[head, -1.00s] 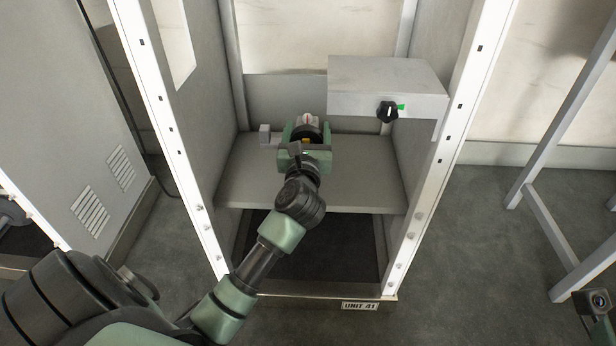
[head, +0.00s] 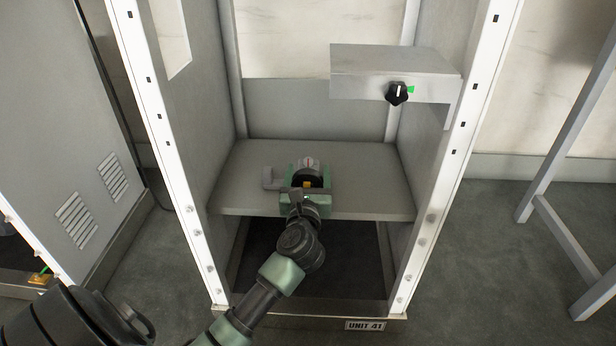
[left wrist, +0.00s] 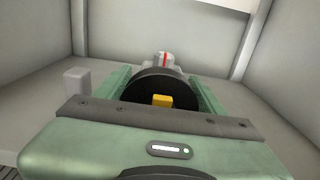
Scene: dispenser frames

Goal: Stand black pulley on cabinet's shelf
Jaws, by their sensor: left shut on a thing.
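My left gripper (head: 308,180) reaches into the cabinet over its grey shelf (head: 370,180). It is shut on the black pulley (left wrist: 140,91), a dark disc standing on edge between the green fingers in the left wrist view; a yellow piece shows in front of its face. A grey piece with a red stripe (left wrist: 165,60) shows behind the pulley, and a grey block (left wrist: 77,80) to its left. The gripper hides the pulley's lower part; I cannot tell whether it touches the shelf. My right gripper is not in view.
A grey box (head: 395,70) with a black knob (head: 398,93) and a green mark hangs above the shelf at right. White posts and side walls (head: 195,110) bound the opening.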

